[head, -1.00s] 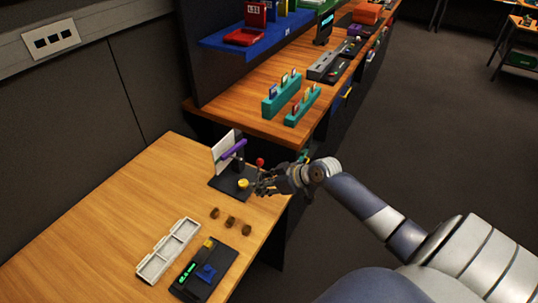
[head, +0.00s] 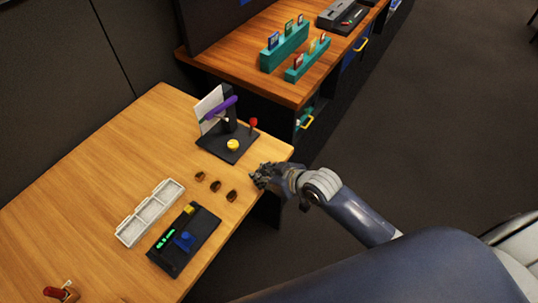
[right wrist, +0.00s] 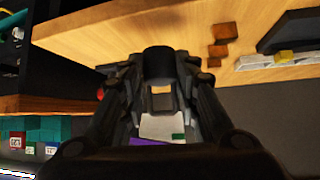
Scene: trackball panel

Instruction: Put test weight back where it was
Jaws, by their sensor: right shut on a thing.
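My right gripper (head: 259,175) is at the table's right edge, just off the near corner of the black panel base. In the right wrist view (right wrist: 160,75) its fingers are shut on a dark, rounded piece (right wrist: 158,62); I take it for the test weight, but its shape is mostly hidden. Three small brown pieces (head: 215,186) stand in a row on the table, left of and below the gripper. They also show in the right wrist view (right wrist: 219,50). My left gripper is not in view.
A white compartment tray (head: 150,213) and a black device (head: 190,243) with green display lie nearer me. A red-topped object (head: 62,291) is at lower left. Bare wood lies left.

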